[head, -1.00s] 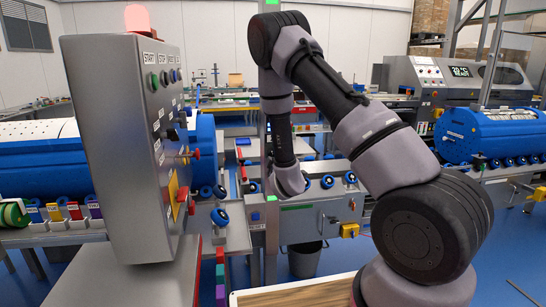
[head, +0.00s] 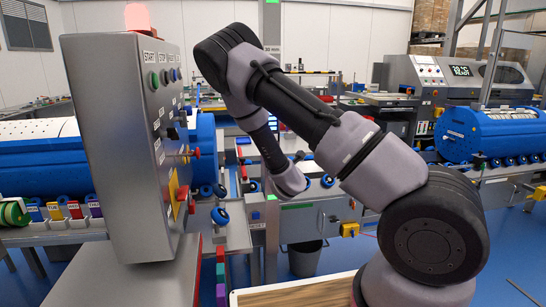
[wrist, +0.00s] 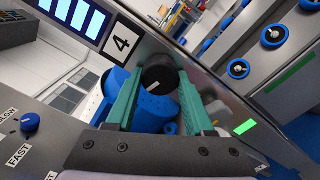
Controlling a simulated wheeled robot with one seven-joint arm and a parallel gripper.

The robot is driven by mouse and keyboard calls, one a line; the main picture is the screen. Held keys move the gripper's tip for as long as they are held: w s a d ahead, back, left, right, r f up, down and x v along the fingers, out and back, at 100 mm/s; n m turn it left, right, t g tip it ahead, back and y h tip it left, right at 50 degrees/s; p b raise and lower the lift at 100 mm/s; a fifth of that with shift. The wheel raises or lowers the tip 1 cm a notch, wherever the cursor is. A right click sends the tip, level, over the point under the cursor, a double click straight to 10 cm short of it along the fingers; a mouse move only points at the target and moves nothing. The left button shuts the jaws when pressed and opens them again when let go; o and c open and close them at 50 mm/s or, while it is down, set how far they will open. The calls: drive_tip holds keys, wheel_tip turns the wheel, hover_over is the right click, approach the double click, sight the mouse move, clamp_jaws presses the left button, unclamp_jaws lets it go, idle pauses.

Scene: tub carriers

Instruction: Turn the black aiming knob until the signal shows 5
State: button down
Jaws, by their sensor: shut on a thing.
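In the wrist view, the black aiming knob (wrist: 158,74) is round and dark, with a short white mark on its face. My gripper (wrist: 160,80) has two green fingers, closed on either side of the knob and touching it. In the head view, my arm reaches down to the middle of the picture; the gripper, knob and display cannot be made out there.
A blue knob (wrist: 30,122) marked SLOW and FAST sits left of my gripper. In the head view, a grey control box (head: 125,150) with buttons stands at the left. Blue rollers line the bench behind my arm. A wooden-topped surface (head: 295,292) lies low in front.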

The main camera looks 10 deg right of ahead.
drive_tip(key=shift+f+n, duration=0.1)
drive_tip(key=shift+n, duration=1.8)
drive_tip(key=shift+d, duration=0.1)
drive_tip(key=shift+c, duration=1.4)
unclamp_jaws()
drive_tip(key=shift+s, duration=0.15)
drive_tip(key=s, duration=1)
drive_tip(key=shift+s, duration=0.3)
